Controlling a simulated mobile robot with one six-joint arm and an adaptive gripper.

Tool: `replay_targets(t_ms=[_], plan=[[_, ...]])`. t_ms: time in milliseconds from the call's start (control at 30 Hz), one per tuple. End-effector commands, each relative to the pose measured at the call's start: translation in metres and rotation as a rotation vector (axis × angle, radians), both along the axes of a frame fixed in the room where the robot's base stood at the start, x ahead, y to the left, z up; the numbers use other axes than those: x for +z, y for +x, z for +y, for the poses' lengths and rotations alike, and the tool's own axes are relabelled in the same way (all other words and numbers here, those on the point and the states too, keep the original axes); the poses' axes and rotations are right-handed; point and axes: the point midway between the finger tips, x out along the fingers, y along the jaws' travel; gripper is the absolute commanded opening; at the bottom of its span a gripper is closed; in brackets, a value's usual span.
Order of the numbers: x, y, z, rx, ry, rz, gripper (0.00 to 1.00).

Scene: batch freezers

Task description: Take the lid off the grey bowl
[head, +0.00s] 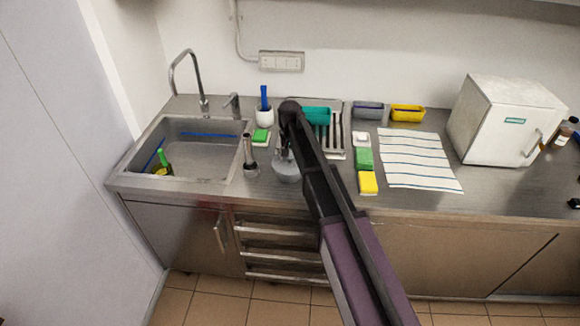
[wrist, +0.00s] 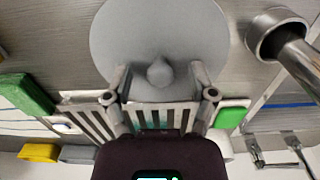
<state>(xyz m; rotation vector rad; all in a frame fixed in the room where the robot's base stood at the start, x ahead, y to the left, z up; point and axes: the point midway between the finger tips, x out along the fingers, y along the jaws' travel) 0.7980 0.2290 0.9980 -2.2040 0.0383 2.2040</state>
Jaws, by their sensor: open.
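The grey bowl (head: 287,173) stands on the steel counter near the sink's right side, partly hidden behind my arm in the head view. In the wrist view its round grey lid (wrist: 120,40) fills the upper middle, with a small rounded knob (wrist: 160,72) on it. The lid hides the bowl there. My gripper (wrist: 161,75) is open and empty, with one finger on each side of the knob in the picture. I see gaps between the knob and both fingers. My gripper (head: 284,150) is mostly hidden by my arm in the head view.
A metal upright tool (head: 250,158) stands close left of the bowl, beside the sink (head: 190,170). Green (head: 363,158) and yellow (head: 368,183) blocks and a striped cloth (head: 420,165) lie right.

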Motion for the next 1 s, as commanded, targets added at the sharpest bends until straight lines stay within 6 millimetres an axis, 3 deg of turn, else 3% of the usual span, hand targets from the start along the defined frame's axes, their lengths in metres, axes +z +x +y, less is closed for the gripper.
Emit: replay_targets(t_ms=[700,767,967,1000], plan=[[-0.0048,-0.0002,0.0005,0.001,0.000,0.000,0.73],[-0.0048,-0.0002,0.0006,0.001,0.000,0.000,0.61],[-0.0048,-0.0003,0.0007,0.001,0.000,0.000,0.01],[-0.0048,-0.0003,0.0007,0.001,0.000,0.000,0.00]])
